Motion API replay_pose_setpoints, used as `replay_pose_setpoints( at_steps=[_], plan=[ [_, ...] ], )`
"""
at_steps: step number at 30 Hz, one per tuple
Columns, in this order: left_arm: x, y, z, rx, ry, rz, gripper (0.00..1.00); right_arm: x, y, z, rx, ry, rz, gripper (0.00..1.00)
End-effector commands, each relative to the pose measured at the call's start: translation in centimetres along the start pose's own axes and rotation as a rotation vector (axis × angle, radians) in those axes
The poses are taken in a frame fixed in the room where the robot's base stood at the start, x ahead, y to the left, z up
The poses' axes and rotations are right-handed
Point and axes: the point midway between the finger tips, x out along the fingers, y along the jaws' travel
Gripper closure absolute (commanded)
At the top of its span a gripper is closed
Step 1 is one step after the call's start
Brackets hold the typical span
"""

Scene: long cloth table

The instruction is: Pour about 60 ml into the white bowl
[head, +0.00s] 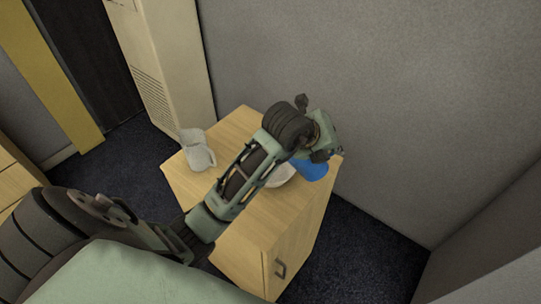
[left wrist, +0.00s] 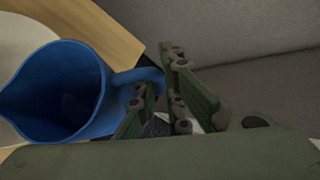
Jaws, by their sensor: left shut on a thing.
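A blue jug (head: 313,170) is in my left gripper (head: 326,150) above the far right part of the wooden cabinet top. In the left wrist view, the fingers of my left gripper (left wrist: 157,85) are shut on the handle of the blue jug (left wrist: 60,95). The jug's open mouth and spout face left in that view; its inside is dark, and I cannot tell the liquid level. The white bowl (head: 281,177) is on the cabinet beside the jug, partly hidden by my left arm. Part of the bowl (left wrist: 22,45) shows behind the jug's spout. My right gripper is out of view.
A grey wall (head: 380,90) rises close behind the cabinet. A tall beige unit (head: 165,60) stands behind at left. The cabinet's back left top is clear.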

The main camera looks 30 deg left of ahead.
Motion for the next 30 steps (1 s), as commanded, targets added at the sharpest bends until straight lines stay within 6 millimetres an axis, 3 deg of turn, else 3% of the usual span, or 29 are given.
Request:
replay_pose_setpoints(
  at_steps=[17,26,30],
  plan=[
    [0.1,-0.4,-0.2,0.032,-0.018,0.018,1.0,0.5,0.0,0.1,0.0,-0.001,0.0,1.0],
    [0.6,-0.1,-0.6,0.076,-0.046,0.053,1.0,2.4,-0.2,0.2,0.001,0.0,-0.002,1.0],
    [1.0,-0.5,-1.2,0.111,-0.061,0.078,1.0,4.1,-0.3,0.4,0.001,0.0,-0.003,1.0]
  ],
)
